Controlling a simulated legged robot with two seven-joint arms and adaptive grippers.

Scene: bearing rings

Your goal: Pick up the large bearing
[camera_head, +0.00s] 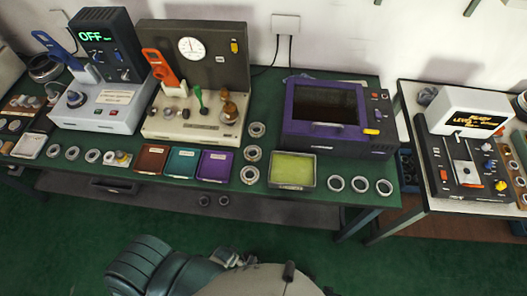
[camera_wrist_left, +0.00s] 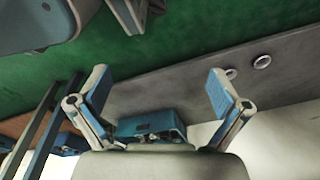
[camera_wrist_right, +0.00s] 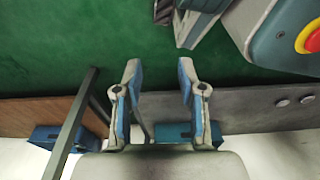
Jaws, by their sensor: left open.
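Several bearing rings lie on the green table (camera_head: 370,215) in the head view. An upper ring (camera_head: 256,129), a middle ring (camera_head: 252,154) and a lower ring (camera_head: 249,175) form a column right of the beige machine. Three rings, one of them the middle one (camera_head: 360,184), lie at the front right. More rings (camera_head: 92,155) lie at the front left. I cannot tell for sure which is the large bearing. My left gripper (camera_wrist_left: 157,72) is open and empty, below table height. My right gripper (camera_wrist_right: 160,62) is also open and empty, its fingers closer together.
A white machine (camera_head: 100,112), a beige gauge machine (camera_head: 195,115) and a purple oven (camera_head: 325,108) stand along the back. Brown (camera_head: 152,159), teal (camera_head: 181,163), purple (camera_head: 214,165) and yellow-green (camera_head: 292,168) trays line the front edge. A second table (camera_head: 420,190) stands right, across a gap.

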